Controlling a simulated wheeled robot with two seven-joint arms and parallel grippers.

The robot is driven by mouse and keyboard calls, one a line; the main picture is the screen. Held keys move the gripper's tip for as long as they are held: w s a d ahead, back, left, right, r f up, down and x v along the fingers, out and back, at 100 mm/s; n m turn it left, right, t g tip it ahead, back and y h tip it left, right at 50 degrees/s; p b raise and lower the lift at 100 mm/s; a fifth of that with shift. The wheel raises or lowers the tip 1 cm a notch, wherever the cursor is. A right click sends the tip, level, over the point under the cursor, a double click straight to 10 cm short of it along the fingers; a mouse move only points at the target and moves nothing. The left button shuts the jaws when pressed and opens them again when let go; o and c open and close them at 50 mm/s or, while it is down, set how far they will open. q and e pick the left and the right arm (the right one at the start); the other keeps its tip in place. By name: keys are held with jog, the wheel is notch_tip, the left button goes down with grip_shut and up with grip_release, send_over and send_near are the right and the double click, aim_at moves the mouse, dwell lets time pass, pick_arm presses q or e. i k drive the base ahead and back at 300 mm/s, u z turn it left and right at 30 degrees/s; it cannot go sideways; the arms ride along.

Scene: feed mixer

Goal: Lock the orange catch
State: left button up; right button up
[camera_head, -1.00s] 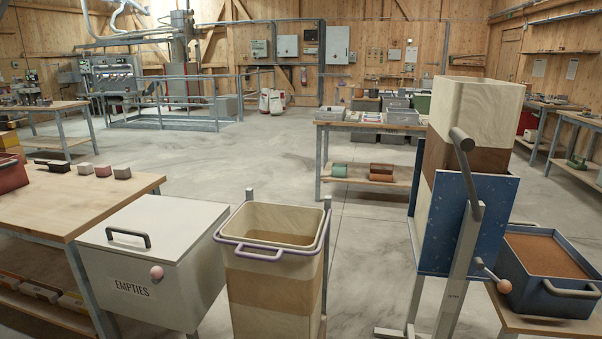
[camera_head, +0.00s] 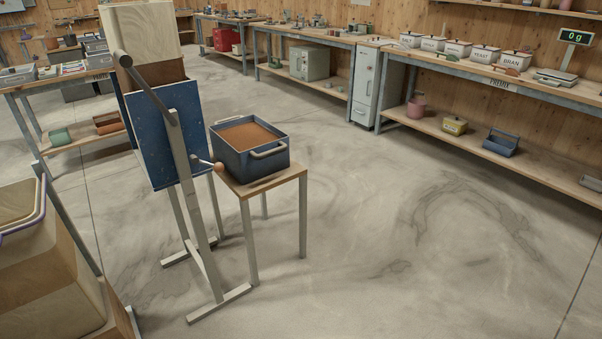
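A small lever with an orange-brown ball knob (camera_head: 219,167) sticks out to the right from the grey stand (camera_head: 186,165). I cannot tell for certain whether this is the orange catch, or whether it is locked. The stand carries a dark blue speckled panel (camera_head: 160,130) and a grey diagonal bar (camera_head: 140,82). A tall cream and brown bin (camera_head: 145,35) shows above and behind the panel. Neither of my grippers is in view.
A blue tub of brown feed (camera_head: 250,163) stands on a small wooden table (camera_head: 270,185) just behind the lever. A cream bin (camera_head: 45,262) is at the lower left. A long bench (camera_head: 490,82) with lidded boxes lines the right. The floor (camera_head: 400,230) at right is clear.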

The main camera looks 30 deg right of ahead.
aim_at(218, 167)
jog(key=z, duration=1.05)
jog(key=i, duration=0.85)
jog(key=u, duration=0.8)
jog(key=k, duration=0.55)
jog(key=u, duration=0.35)
jog(key=i, duration=1.45)
jog(key=z, duration=0.4)
